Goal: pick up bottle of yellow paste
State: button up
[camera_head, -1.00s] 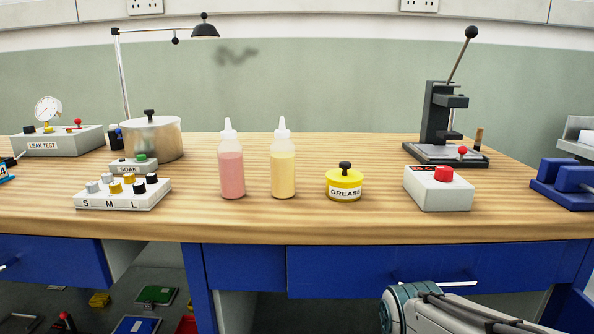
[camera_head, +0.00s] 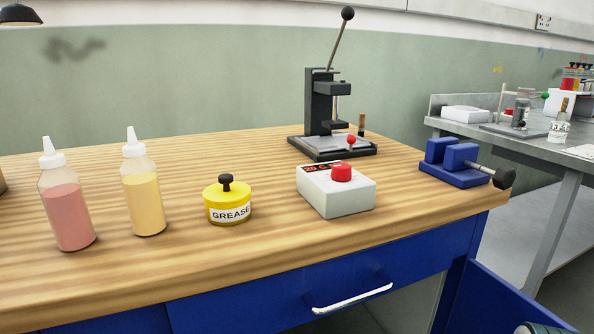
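The bottle of yellow paste (camera_head: 146,203) stands upright on the wooden workbench, left of the middle of the head view. It is a clear squeeze bottle with a white nozzle cap and pale yellow contents. A similar bottle of pink paste (camera_head: 68,215) stands upright just left of it, apart from it. My gripper is not in view; only a small part of what appears to be my arm shows at the bottom right corner.
A yellow grease pot (camera_head: 228,201) stands right of the yellow bottle. Further right are a white box with a red button (camera_head: 338,197), a lever press (camera_head: 326,125) and a blue vise (camera_head: 455,170). Bare bench top (camera_head: 220,255) lies in front. A grey table (camera_head: 520,150) stands beyond.

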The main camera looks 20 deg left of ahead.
aim_at(140, 181)
jog(key=z, duration=1.75)
jog(key=k, duration=1.45)
jog(key=u, duration=1.6)
